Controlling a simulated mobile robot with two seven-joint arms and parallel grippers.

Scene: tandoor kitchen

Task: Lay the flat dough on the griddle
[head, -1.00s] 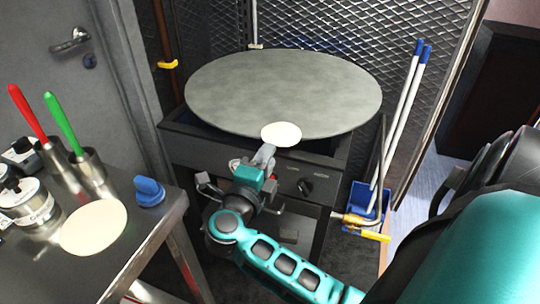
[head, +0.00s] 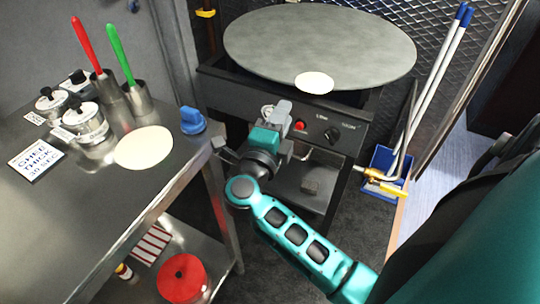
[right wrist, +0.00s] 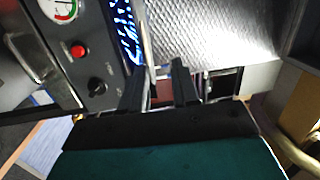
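A small round pale flat dough (head: 314,83) lies at the front edge of the big round grey griddle (head: 320,42), its near side reaching the rim in the head view. I cannot tell if it overhangs. A second, larger pale dough disc (head: 143,147) lies on the steel table (head: 75,220) at left. My right gripper (head: 281,112) is below and left of the griddle dough, in front of the stove panel and apart from the dough. In the right wrist view its two fingers (right wrist: 158,85) stand apart with nothing between them. My left gripper is out of view.
The stove (head: 340,125) has a red button and a dark knob. On the table stand a blue object (head: 192,120), metal cups with red and green handles, lidded pots (head: 85,122) and a sign. A blue bin (head: 383,165) with poles stands right of the stove.

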